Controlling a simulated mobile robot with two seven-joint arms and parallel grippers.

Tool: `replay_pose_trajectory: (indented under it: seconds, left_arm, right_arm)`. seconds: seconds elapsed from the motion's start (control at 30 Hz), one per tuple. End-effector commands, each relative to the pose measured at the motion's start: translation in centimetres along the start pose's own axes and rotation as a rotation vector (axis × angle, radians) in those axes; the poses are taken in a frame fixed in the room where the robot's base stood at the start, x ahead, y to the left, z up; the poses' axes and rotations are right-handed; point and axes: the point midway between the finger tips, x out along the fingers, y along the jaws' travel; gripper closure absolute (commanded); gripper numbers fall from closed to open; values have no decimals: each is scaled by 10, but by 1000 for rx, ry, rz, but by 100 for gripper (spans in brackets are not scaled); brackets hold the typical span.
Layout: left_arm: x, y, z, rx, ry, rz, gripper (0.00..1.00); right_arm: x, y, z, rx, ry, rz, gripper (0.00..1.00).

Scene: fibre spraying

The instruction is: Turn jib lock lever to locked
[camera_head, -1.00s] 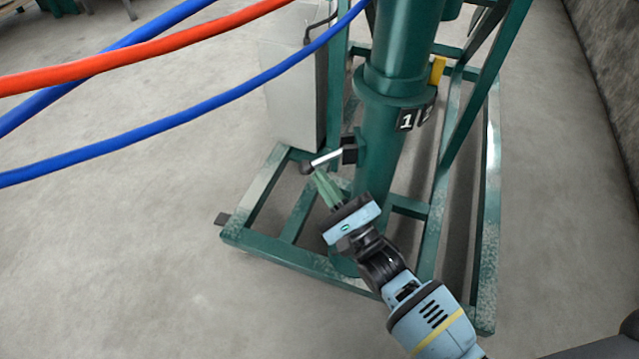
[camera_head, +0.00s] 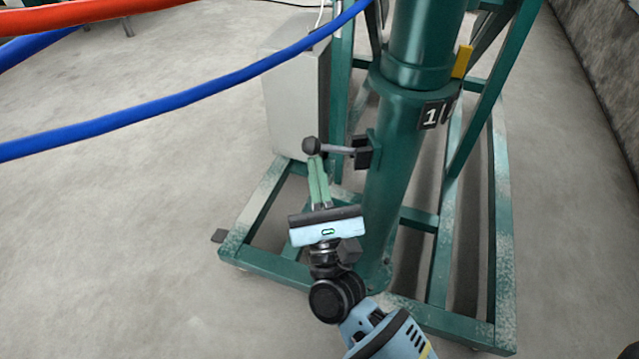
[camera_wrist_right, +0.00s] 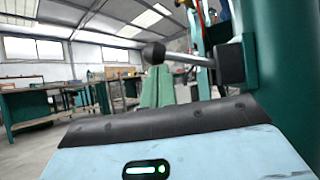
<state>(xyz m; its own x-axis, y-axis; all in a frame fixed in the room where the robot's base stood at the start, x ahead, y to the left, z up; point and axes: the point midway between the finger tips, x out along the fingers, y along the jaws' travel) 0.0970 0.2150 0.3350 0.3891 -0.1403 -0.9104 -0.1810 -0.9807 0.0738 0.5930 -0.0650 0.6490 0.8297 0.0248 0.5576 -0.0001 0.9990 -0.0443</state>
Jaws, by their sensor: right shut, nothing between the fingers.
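The jib lock lever (camera_head: 336,149) is a thin metal rod with a dark ball knob (camera_head: 311,146). It sticks out to the left from a black block (camera_head: 363,152) on the green column (camera_head: 399,145). My right gripper (camera_head: 317,160) has green fingers, closed together with nothing between them. Its fingertips are at the knob, just below it in the head view; whether they touch cannot be told. In the right wrist view the knob (camera_wrist_right: 153,53) shows just above the fingertips (camera_wrist_right: 158,72), and the rod (camera_wrist_right: 190,60) runs right to the block. My left gripper is not in view.
The green base frame (camera_head: 262,205) surrounds the column's foot. A grey cabinet (camera_head: 293,95) stands behind the lever. Blue (camera_head: 190,98) and orange (camera_head: 90,14) hoses cross the upper left. Bare floor lies open at the left.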

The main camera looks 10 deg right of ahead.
Motion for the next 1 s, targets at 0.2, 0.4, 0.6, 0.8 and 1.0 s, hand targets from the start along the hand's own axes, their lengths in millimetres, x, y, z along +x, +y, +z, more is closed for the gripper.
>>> replay_pose_trajectory:
  seconds: [0.2,0.4,0.6,0.8,1.0]
  left_arm:
    - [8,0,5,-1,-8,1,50]
    - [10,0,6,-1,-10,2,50]
    - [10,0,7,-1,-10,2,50]
    - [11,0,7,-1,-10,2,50]
    - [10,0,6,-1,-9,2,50]
  right_arm:
    - [7,1,10,127,-1,-85,100]
    - [11,0,16,140,-2,-94,100]
    - [13,-1,19,137,-2,-93,100]
    - [14,-1,20,137,-3,-92,100]
    - [14,-2,21,137,-5,-93,100]
